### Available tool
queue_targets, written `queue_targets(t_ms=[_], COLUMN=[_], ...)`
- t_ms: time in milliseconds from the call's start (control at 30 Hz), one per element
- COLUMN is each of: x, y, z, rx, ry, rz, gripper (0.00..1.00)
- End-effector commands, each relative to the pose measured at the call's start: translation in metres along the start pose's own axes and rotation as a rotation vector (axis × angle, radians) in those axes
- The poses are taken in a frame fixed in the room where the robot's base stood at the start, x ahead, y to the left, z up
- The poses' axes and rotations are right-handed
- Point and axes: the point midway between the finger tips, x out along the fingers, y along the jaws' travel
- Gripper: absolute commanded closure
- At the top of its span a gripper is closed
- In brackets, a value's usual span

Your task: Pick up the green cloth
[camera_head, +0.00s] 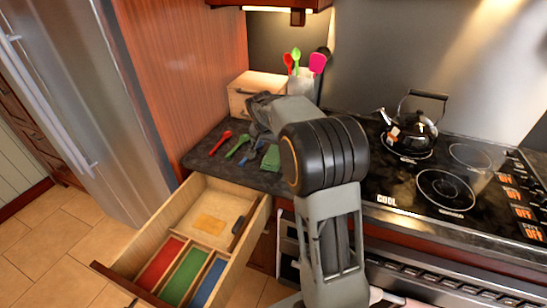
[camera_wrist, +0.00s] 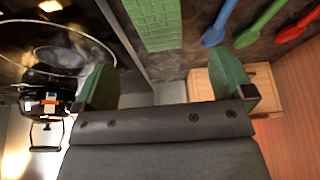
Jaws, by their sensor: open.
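The green cloth (camera_head: 270,158) lies flat on the dark counter, left of my arm in the head view. In the wrist view, the green cloth (camera_wrist: 155,22) shows at the top, with a quilted surface, partly cut off by the frame edge. My gripper (camera_wrist: 165,82) is open, its two green-padded fingers wide apart with nothing between them. The cloth appears beyond the fingertips in the wrist view, apart from them. In the head view my forearm hides part of the counter beside the cloth.
Red (camera_head: 221,142), green (camera_head: 238,146) and blue (camera_head: 252,149) spoons lie left of the cloth. A wooden box (camera_head: 250,95) and utensil holder (camera_head: 301,84) stand behind. The stove with a kettle (camera_head: 412,132) is right. An open drawer (camera_head: 152,232) with coloured compartments is below.

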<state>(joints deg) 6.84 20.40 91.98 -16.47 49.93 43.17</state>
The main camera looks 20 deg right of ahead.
Motion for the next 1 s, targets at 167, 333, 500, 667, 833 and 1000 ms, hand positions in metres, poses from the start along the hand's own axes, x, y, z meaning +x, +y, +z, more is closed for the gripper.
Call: queue_targets(t_ms=[167, 333, 500, 667, 833, 1000], x=[0.024, 0.034, 0.048, 0.07, 0.084, 0.087], y=[0.001, 0.001, 0.001, 0.002, 0.002, 0.002], z=[0.0, 0.0, 0.0, 0.0, -0.001, 0.0], rx=[0.0, -0.001, -0.002, -0.002, -0.001, -0.001], ry=[-0.002, -0.001, -0.004, -0.004, -0.001, 0.0], rz=[0.001, 0.0, 0.002, 0.002, 0.0, -0.001], gripper=[0.01, 0.01, 0.01, 0.01, 0.01, 0.01])
